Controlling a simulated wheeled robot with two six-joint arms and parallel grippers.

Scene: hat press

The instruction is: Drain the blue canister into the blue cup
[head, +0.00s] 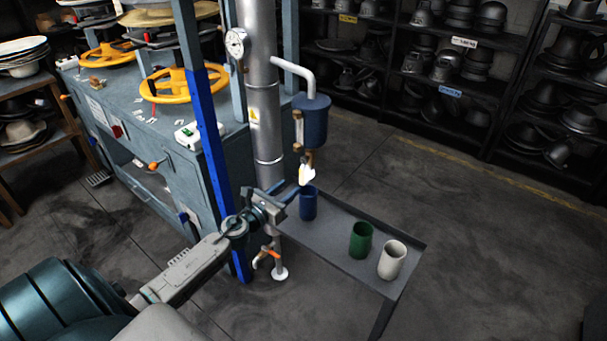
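The blue canister (310,120) is fixed beside the silver column, with a brass fitting and a pale valve handle (306,175) under it. The blue cup (308,204) is upright below the valve, at the far left end of a grey table; I cannot tell whether its base touches the surface. My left gripper (290,196) reaches in from the left, with its fingers at the cup's left side. Whether they are closed on the cup is unclear. My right gripper is not in view.
A green cup (361,240) and a white cup (392,260) stand on the grey table (332,237), right of the blue cup. A blue post (218,170) and the silver column (264,110) stand close to my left arm. Shelves of hat forms line the back.

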